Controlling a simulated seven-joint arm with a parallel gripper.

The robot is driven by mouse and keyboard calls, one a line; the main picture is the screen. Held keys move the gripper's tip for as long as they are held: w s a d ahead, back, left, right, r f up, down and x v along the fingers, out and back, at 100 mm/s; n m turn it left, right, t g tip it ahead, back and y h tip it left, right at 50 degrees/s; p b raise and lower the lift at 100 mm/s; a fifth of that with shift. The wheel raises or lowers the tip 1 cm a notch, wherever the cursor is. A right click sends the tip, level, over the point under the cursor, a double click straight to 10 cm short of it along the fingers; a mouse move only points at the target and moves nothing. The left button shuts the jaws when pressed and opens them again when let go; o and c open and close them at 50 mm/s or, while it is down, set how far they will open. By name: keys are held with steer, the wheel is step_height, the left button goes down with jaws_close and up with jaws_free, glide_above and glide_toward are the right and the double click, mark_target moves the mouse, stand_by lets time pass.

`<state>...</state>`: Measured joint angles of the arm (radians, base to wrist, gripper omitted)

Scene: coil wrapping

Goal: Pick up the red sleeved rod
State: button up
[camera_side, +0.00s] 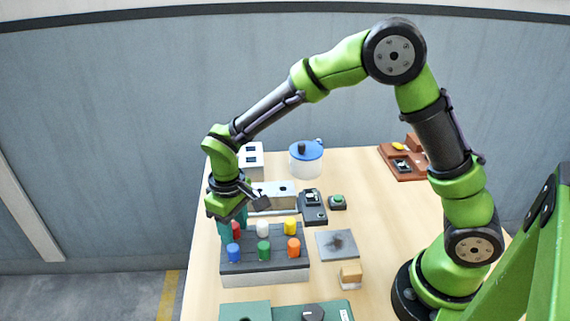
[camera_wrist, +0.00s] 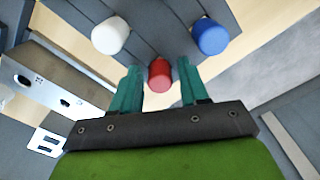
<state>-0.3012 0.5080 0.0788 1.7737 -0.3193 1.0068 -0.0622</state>
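The red sleeved rod (camera_side: 236,230) stands in the back left of a dark-topped rack (camera_side: 265,268). In the side view it is partly hidden by my gripper (camera_side: 225,232), which points down at that corner. In the wrist view, the red rod's top (camera_wrist: 159,76) shows between the two teal fingers of my gripper (camera_wrist: 158,78). The fingers are open, one on each side, with a gap showing on both sides of the red top. I cannot tell exactly how far down the fingers reach along the rod.
White (camera_side: 263,228), yellow (camera_side: 290,226), blue (camera_side: 233,252), green (camera_side: 263,250) and orange (camera_side: 293,248) rods stand in the same rack. A metal block (camera_side: 272,195) lies behind it, and a grey plate (camera_side: 338,244) lies to its right. The table (camera_side: 355,185) has clear room at the back right.

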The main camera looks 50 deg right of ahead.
jaws_close()
step_height(320, 180, up, 10)
steer(key=shift+r, duration=0.1)
stand_by(0.5)
